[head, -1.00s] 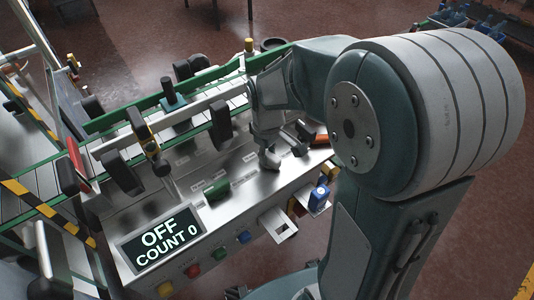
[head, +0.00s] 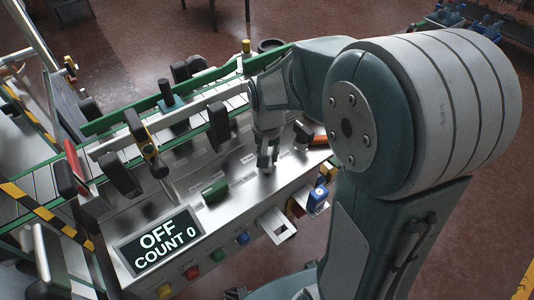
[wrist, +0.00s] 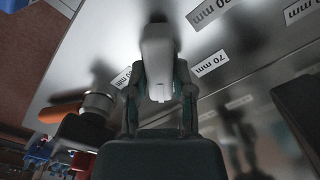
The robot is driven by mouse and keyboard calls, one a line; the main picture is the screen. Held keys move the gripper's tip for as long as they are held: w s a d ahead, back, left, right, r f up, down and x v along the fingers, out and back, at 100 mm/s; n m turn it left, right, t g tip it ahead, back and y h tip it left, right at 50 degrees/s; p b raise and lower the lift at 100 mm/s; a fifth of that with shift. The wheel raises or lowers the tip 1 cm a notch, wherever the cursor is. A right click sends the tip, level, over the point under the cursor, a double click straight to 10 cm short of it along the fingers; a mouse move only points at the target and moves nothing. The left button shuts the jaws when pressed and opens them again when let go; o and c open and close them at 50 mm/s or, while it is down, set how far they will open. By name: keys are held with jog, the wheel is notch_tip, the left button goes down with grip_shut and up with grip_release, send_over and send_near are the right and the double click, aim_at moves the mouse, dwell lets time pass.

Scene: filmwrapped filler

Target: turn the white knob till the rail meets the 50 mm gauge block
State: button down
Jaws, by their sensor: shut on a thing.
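My gripper (head: 267,160) reaches down to the sloping metal panel (head: 235,205). In the wrist view my gripper (wrist: 158,98) has its two fingers closed on the sides of a pale, elongated piece (wrist: 157,55), which looks like the white knob. In the head view my fingers largely hide it. Panel labels lie around it, one reading 70 mm (wrist: 211,63). The pale rail (head: 180,118) runs beside the green-edged conveyor with dark pads on it. I cannot pick out the 50 mm gauge block or the rail's gap to it.
A black knob (head: 303,133) and an orange handle (head: 318,141) are just right of my gripper. Coloured buttons (head: 218,254) line the front.

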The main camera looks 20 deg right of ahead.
aim_at(269, 154)
jog(key=m, duration=0.4)
jog(key=shift+d+m, duration=0.1)
jog(key=shift+m, duration=0.2)
jog(key=shift+s+d+m, duration=0.1)
jog(key=shift+s+m, duration=0.1)
jog(key=shift+m, duration=2.3)
jog(key=shift+c, duration=2.4)
grip_release()
notch_tip(269, 154, up, 12)
